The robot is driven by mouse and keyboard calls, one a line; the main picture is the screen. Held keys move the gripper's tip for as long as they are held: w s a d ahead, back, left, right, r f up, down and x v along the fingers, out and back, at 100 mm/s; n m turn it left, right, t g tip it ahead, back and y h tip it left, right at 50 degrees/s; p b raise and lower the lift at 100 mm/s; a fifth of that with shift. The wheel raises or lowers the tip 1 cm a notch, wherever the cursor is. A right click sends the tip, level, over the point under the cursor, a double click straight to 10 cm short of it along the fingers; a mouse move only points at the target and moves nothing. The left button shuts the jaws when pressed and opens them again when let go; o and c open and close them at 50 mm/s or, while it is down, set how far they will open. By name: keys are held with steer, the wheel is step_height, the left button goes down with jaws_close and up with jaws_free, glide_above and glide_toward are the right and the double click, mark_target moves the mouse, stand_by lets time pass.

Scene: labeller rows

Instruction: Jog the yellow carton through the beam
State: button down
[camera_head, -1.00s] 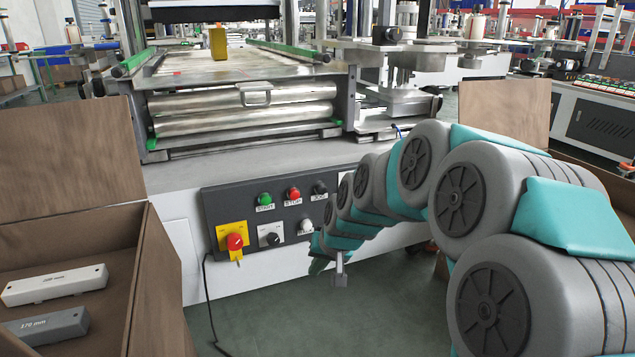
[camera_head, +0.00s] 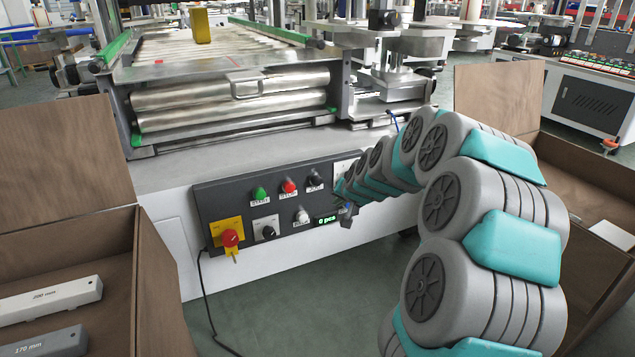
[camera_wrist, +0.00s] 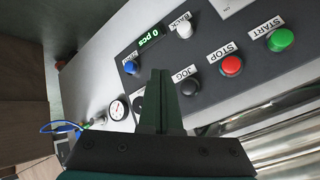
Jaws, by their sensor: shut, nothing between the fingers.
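The yellow carton (camera_head: 202,26) stands upright on the roller conveyor (camera_head: 150,48) in the head view. A small red light spot (camera_head: 158,62) shows on the conveyor's near end. The black JOG button (camera_head: 314,180) is on the dark control panel (camera_head: 215,204), right of the red STOP button (camera_head: 289,187) and green START button (camera_head: 260,193). My gripper (camera_head: 347,212) is shut and empty in front of the panel's right end. In the wrist view its fingers (camera_wrist: 161,78) point at the panel, just left of the JOG button (camera_wrist: 189,87); contact cannot be told.
The counter display (camera_head: 326,219) reads 0 pcs. A red emergency knob (camera_head: 230,238) sits on a yellow plate. A blue button (camera_wrist: 131,67) and a gauge (camera_wrist: 117,110) show in the wrist view. Brown boxes (camera_head: 150,270) flank the machine; the left one holds labelled bars.

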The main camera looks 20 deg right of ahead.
mark_target(317, 181)
steer(key=w+p, duration=0.2)
steer(key=w, duration=0.6)
steer(key=shift+w+a, duration=0.15)
steer(key=shift+w, duration=0.2)
steer(key=shift+w, duration=0.15)
stand_by(1.9)
steer(key=shift+w, duration=0.3)
